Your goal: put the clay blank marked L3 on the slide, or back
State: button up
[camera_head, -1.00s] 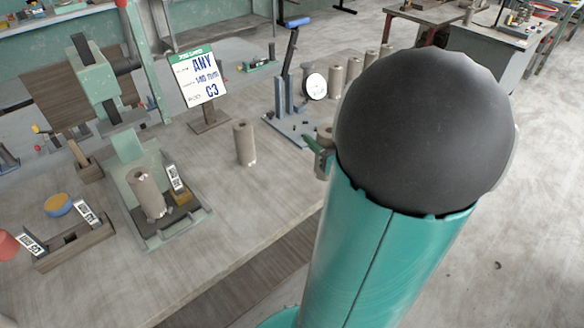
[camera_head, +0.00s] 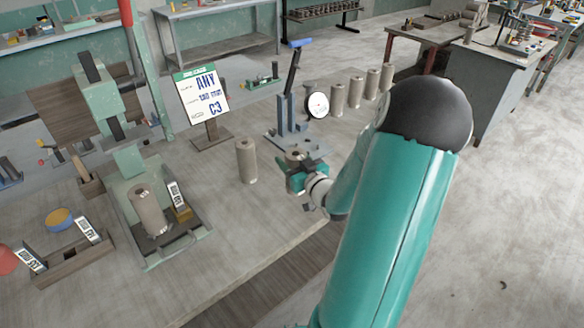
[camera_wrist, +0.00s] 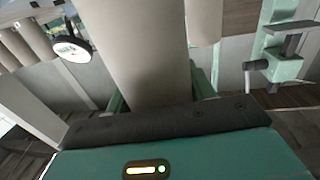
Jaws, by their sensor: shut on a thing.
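My gripper (camera_head: 303,180) is shut around a grey-brown clay cylinder, the held blank (camera_head: 296,157), beside the base of the dial stand. In the wrist view the held blank (camera_wrist: 145,50) rises upright between the jaws; no mark on it can be read. Another blank (camera_head: 148,212) stands on the dark plate of the green slide (camera_head: 158,262) at the left, next to a small label block. A third blank (camera_head: 246,161) stands alone on the table between slide and gripper. I cannot tell which blank is L3.
A sign (camera_head: 202,95) reading "ANY" and "C3" stands behind the lone blank. The dial stand (camera_head: 290,120) with a blue-tipped lever is behind my gripper. Several blanks (camera_head: 355,90) stand in a row at the back. A wooden holder (camera_head: 72,262) with labels lies front left.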

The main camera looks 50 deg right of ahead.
jog(key=shift+f, duration=1.5)
jog(key=shift+f, duration=0.2)
jog(key=o, duration=1.5)
jog(key=shift+r, duration=0.1)
jog(key=shift+r, duration=0.1)
jog(key=v, duration=1.2)
